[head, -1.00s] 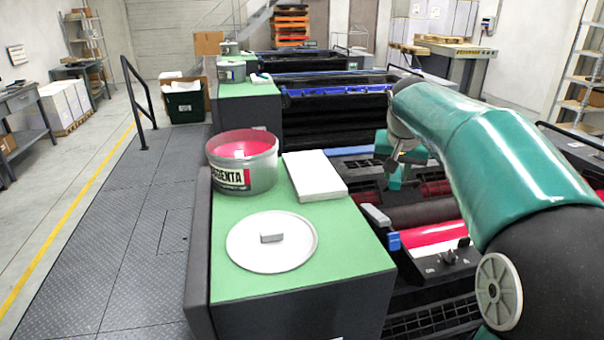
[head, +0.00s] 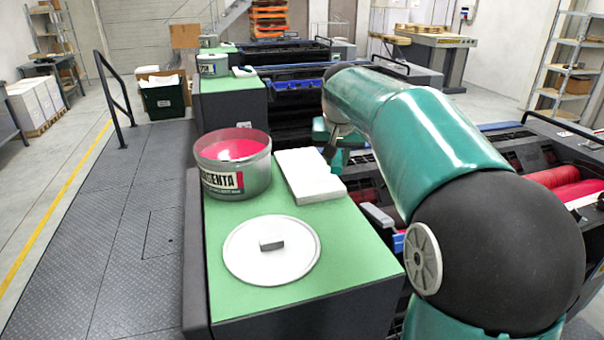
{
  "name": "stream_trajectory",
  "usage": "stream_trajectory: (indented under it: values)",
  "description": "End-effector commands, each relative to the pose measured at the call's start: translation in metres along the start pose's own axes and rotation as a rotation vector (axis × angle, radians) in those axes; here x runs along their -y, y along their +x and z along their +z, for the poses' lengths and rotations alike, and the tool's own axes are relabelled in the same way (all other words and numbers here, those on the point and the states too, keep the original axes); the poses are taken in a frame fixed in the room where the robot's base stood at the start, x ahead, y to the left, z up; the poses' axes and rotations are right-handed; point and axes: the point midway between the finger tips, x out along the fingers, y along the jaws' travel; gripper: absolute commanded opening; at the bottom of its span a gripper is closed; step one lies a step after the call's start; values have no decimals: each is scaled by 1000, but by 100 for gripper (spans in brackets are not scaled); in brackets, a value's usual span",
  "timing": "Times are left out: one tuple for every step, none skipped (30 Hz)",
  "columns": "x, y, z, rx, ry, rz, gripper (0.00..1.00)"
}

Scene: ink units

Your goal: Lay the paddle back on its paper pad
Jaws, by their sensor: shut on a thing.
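The white paper pad (head: 312,182) lies on the green top of the near cabinet, right of the magenta ink tin. My gripper (head: 336,152) is just beyond the pad's far right corner and partly hidden by my teal arm. It is shut on the paddle, a narrow grey piece (head: 331,147) that shows only in part. It reaches down near the pad's far right edge; I cannot tell whether it touches.
The open magenta tin (head: 233,165) stands left of the pad. A round white lid (head: 245,262) with a grey block (head: 271,242) lies in front. Press rollers (head: 552,178) are at the right. The green top (head: 345,250) is bare at its front right.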

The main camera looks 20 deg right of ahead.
Motion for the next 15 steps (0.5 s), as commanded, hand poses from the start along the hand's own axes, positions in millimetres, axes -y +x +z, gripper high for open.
stream_trajectory:
  values:
    - [0,3,-2,1,2,1,1]
    - [0,5,-3,1,2,2,1]
    - [2,9,-6,1,2,2,1]
    - [4,13,-9,2,3,2,1]
    - [7,18,-12,2,3,1,1]
    - [11,25,-17,3,3,1,1]
    - [14,30,-21,2,2,0,1]
    - [17,35,-25,4,2,1,1]
    - [21,41,-31,3,3,1,1]
    - [25,46,-35,2,3,1,1]
    - [28,51,-38,3,2,1,1]
    - [32,57,-44,2,2,1,1]
    - [35,62,-48,2,2,1,1]
    - [38,67,-52,2,3,1,1]
    - [42,74,-55,3,2,1,1]
